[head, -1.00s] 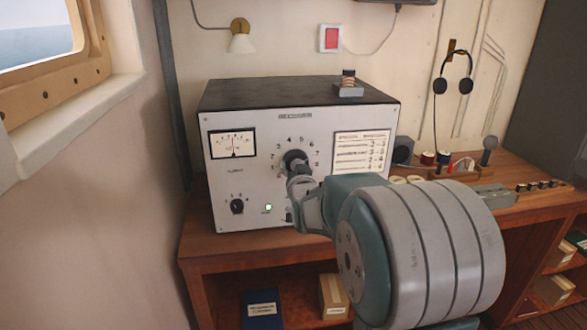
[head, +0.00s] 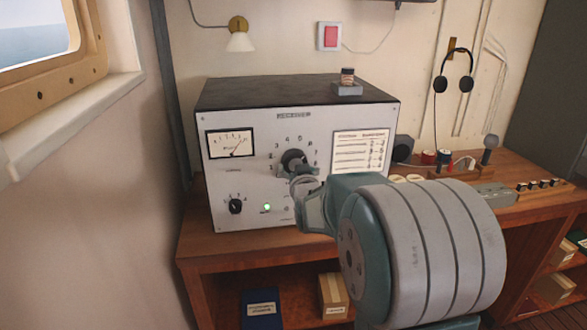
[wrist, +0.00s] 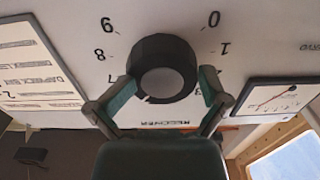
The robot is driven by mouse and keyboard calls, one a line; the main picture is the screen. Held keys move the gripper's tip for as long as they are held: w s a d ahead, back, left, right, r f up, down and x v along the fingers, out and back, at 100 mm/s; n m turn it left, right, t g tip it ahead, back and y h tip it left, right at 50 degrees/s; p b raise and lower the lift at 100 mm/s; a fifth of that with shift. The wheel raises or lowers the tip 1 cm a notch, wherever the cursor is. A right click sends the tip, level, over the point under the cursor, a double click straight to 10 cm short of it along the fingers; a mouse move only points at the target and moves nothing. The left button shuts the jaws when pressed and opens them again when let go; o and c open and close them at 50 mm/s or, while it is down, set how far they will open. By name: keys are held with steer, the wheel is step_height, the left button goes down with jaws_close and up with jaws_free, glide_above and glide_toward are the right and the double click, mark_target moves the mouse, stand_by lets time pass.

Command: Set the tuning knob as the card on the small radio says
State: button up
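The radio (head: 225,185), a pale-fronted box with a dark top, stands on the wooden desk. Its card (head: 362,151) is at the right of the front, with lines too small to read. The black tuning knob (head: 293,158) sits mid-front inside a ring of numbers; it also shows large in the wrist view (wrist: 163,68). My gripper (head: 302,178) is at the knob, its fingers (wrist: 165,88) on either side and seemingly closed against it. The knob's pointer is hard to make out. The meter (head: 230,145) has its needle leaning right.
A smaller knob (head: 236,206) and a lit green lamp (head: 267,207) are low on the radio front. A small object on a grey base (head: 347,86) stands on top. A speaker (head: 403,149) and a microphone (head: 489,148) stand to the right. A window is at left.

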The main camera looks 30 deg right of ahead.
steer(key=shift+s+d, duration=0.1)
steer(key=shift+d, duration=0.05)
steer(key=v, duration=1.2)
steer(key=s+a+f+n+g+y, duration=0.1)
steer(key=s+a+f+g+y, duration=0.1)
steer(key=s+a+g, duration=0.4)
steer(key=s+a+f+n+g+y, duration=0.2)
steer(key=s+a+g, duration=0.3)
steer(key=s, duration=1.1)
steer(key=a+f+y, duration=0.1)
steer(key=a, duration=0.2)
steer(key=shift+s+g, duration=0.2)
steer(key=shift+g, duration=0.2)
steer(key=shift+a+f, duration=0.1)
steer(key=shift+f, duration=0.05)
